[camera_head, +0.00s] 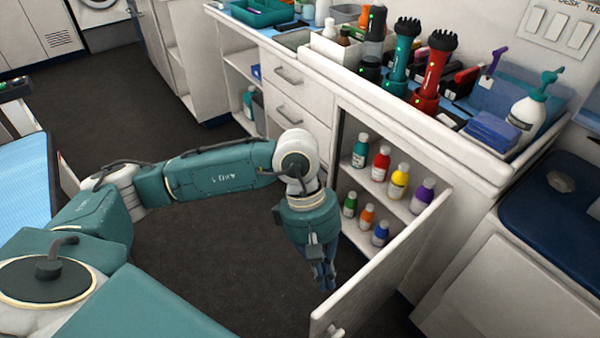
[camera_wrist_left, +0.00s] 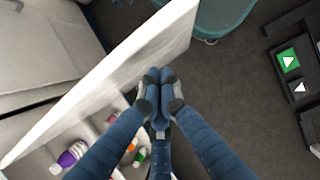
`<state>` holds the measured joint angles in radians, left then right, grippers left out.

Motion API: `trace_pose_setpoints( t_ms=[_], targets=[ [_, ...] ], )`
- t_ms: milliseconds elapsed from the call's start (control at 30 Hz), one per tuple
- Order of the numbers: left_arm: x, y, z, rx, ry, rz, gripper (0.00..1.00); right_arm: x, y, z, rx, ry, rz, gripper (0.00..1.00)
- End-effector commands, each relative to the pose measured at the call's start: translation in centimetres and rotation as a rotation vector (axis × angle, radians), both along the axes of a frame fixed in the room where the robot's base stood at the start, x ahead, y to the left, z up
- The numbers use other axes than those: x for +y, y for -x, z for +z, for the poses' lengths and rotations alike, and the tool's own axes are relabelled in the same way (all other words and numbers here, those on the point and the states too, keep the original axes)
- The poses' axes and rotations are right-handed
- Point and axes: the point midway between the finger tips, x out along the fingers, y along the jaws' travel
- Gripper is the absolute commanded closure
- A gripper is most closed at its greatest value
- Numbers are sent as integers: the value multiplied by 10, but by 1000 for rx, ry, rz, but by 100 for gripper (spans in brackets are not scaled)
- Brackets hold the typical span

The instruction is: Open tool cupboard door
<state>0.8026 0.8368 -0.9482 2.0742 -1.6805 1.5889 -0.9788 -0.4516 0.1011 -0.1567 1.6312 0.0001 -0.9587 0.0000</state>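The tool cupboard door (camera_head: 385,262) is a white panel that stands swung well out from the cupboard (camera_head: 345,130). A small pale handle (camera_head: 336,331) shows at its free end in the head view. Bottles are visible on the shelves inside. My left gripper (camera_head: 327,276) is low in front of the opening, on the inner side of the door. In the left wrist view its blue fingertips (camera_wrist_left: 160,76) are together with nothing seen between them. They lie close against the door (camera_wrist_left: 110,85); I cannot tell whether they touch it. My right gripper is not in view.
A counter (camera_head: 420,145) above the cupboard holds a red clipper (camera_head: 430,80), a teal clipper (camera_head: 400,65) and a spray bottle (camera_head: 527,115). Drawers (camera_head: 290,95) are left of the opening. A dark blue-topped unit (camera_head: 550,215) stands right of the door. The dark floor (camera_head: 210,225) is clear.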

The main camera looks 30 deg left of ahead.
Motion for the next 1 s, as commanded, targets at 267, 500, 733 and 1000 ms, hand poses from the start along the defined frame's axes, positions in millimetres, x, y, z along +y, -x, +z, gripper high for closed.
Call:
trace_pose_setpoints(
  t_ms=[267, 500, 733, 1000],
  targets=[
    [-13, 5, 0, -1, -1, -6, 100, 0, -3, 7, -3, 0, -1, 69],
    [-13, 5, 0, 0, -1, -7, 100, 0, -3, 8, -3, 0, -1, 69],
    [-12, 4, 2, -1, -1, -6, 100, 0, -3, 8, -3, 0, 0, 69],
    [2, -5, 42, -6, -1, -4, 100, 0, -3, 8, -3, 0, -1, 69]
  ],
)
